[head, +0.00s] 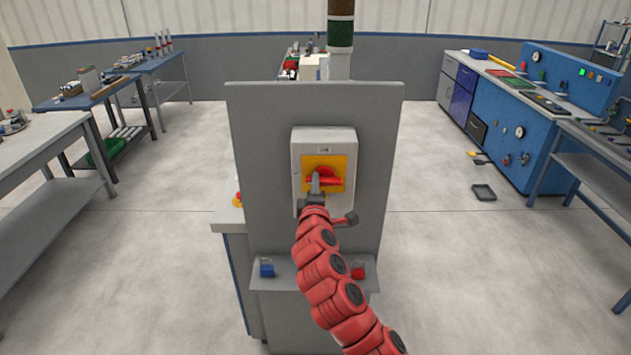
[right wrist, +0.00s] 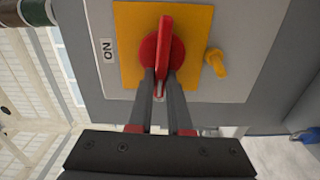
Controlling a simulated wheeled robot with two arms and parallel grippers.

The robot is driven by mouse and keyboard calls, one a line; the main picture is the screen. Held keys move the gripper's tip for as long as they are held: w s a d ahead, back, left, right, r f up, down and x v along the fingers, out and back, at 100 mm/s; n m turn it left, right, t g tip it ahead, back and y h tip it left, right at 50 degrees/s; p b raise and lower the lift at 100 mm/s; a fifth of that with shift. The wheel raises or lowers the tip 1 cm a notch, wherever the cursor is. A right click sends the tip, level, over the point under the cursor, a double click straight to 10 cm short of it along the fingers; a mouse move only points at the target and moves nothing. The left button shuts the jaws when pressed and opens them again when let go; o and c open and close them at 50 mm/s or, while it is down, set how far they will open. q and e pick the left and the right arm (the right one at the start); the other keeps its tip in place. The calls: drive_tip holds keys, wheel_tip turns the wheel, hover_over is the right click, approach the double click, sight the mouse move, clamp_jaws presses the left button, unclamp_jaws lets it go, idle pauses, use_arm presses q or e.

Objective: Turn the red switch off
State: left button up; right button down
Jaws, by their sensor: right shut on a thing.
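The red switch (head: 325,179) is a round red knob with a bar handle on a yellow plate (head: 338,162). The plate is on the front of a light grey box (head: 347,140). In the head view the bar lies roughly level; in the right wrist view the red switch (right wrist: 164,50) has its bar along the picture's height. An ON label (right wrist: 107,49) shows beside the plate. My right gripper (head: 315,183) reaches the knob from the front. In the wrist view the right gripper (right wrist: 161,84) is shut on the bar's near end. My left gripper is out of view.
The box hangs on an upright grey panel (head: 255,140). A small ledge below holds a blue padlock (head: 267,267) and a red padlock (head: 358,270). A yellow peg (right wrist: 216,63) sticks out beside the plate.

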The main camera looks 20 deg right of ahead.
drive_tip(key=shift+f+n, duration=0.1)
drive_tip(key=shift+n, duration=0.3)
drive_tip(key=c, duration=0.8)
unclamp_jaws()
drive_tip(key=shift+c, duration=0.2)
drive_tip(key=p+v, duration=0.3)
drive_tip(key=v, duration=1.4)
drive_tip(key=shift+s, duration=0.25)
